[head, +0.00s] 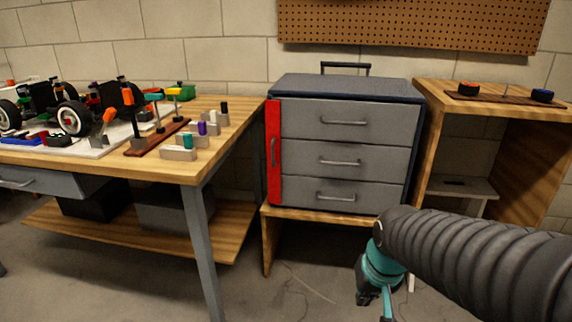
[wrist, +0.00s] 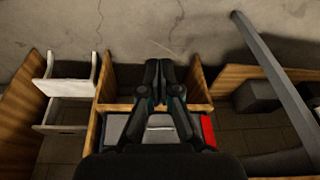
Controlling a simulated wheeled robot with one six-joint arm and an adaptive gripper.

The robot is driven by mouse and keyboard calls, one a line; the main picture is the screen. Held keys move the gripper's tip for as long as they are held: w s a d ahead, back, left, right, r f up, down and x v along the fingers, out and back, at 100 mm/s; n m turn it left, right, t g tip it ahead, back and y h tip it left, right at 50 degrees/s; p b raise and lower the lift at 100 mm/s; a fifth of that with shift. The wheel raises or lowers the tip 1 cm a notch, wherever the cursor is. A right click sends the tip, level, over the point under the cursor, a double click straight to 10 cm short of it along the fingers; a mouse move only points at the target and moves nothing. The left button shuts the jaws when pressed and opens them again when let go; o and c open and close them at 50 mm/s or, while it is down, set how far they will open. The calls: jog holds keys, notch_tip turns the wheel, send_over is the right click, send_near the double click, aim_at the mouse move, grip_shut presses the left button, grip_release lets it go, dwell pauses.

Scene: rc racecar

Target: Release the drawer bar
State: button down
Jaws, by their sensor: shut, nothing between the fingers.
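The drawer bar (head: 273,152) is a red upright strip with a dark handle along the left side of the grey tool chest (head: 350,120). It stands at the edge of three closed-looking drawers with handles. My gripper is in front of and below the chest at the lower right of the head view, where its fingertips are out of frame. In the wrist view my gripper (wrist: 159,75) has its fingers together and empty. There the red bar (wrist: 208,131) shows beside the fingers on the right, apart from them and partly hidden by the gripper body.
The chest stands on a low wooden stand (head: 266,238). At left is a workbench (head: 215,173) with a car, tools and small blocks. At right is an open wooden shelf unit (head: 433,150) with coloured pieces on top. Bare concrete floor (head: 290,290) lies in front.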

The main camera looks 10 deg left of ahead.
jog(key=w+a+f+m+t+y+b, duration=0.1)
jog(key=w+a+f+m, duration=0.1)
jog(key=w+a+f, duration=0.5)
jog(key=w+a+f+m+t+y+b, duration=0.15)
jog(key=w+a, duration=0.35)
jog(key=w, duration=0.5)
jog(key=m+t, duration=1.2)
jog(key=m, duration=0.2)
send_near(289, 155)
jog(key=s, duration=0.1)
jog(key=s+d+y, duration=0.1)
jog(key=shift+s+d+f+n+b, duration=0.1)
jog(key=shift+s+d+n+b, duration=0.05)
jog(key=shift+s+n+b, duration=0.2)
jog(key=p+x, duration=0.1)
jog(key=x, duration=0.9)
jog(key=s+a, duration=0.2)
jog(key=shift+a+p, duration=0.3)
jog(key=shift+a, duration=0.05)
jog(key=shift+s+a, duration=0.15)
jog(key=shift+a, duration=0.15)
